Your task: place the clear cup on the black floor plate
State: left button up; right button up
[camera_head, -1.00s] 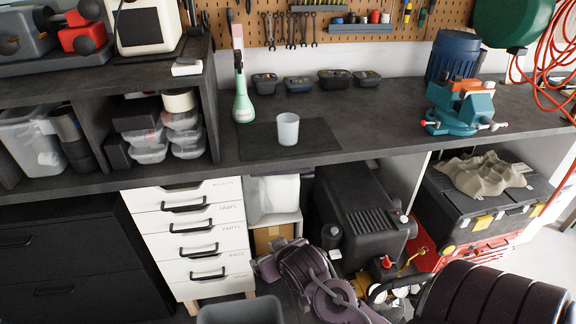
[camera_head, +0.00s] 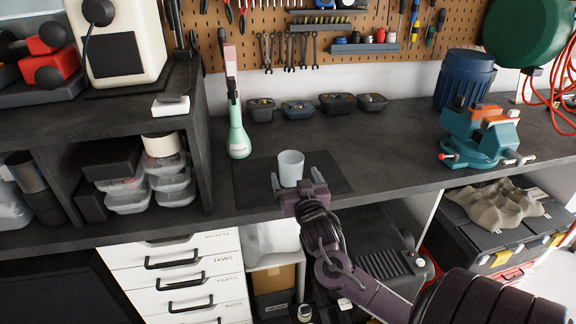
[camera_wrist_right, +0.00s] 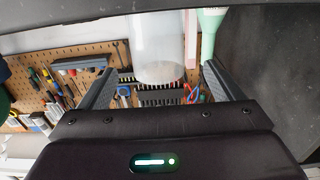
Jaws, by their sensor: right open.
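The clear cup (camera_head: 291,168), whitish and see-through, stands upright on a thin dark rectangular plate (camera_head: 335,172) on the workbench. I cannot tell whether this is the black floor plate. My right gripper (camera_head: 296,182) is open at the near side of the cup, its fingers pointing toward it, and hides the cup's base. In the right wrist view the cup (camera_wrist_right: 157,45) shows between the two open fingers, with gaps at both sides. No contact is visible. My left gripper is not in view.
A green bottle (camera_head: 238,135) stands left of the cup. Several small dark bins (camera_head: 298,109) line the back of the bench. A teal vise (camera_head: 480,138) stands at the right. A shelf unit (camera_head: 190,125) rises at the left. The bench right of the plate is clear.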

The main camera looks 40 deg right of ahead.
aim_at(294, 169)
jog(key=shift+w+d+r, duration=0.25)
jog(key=shift+w+d, duration=0.15)
jog(key=shift+w, duration=0.25)
jog(key=shift+p+x, duration=0.8)
jog(key=shift+x, duration=0.35)
jog(key=shift+f+x, duration=0.2)
jog(key=shift+x, duration=0.95)
jog(key=shift+w+d+f, duration=0.1)
jog(key=shift+w+d, duration=0.1)
jog(key=shift+d, duration=0.05)
jog(key=c, duration=1)
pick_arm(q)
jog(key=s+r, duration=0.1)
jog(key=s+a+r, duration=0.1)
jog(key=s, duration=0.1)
pick_arm(e)
jog(key=shift+c, duration=0.8)
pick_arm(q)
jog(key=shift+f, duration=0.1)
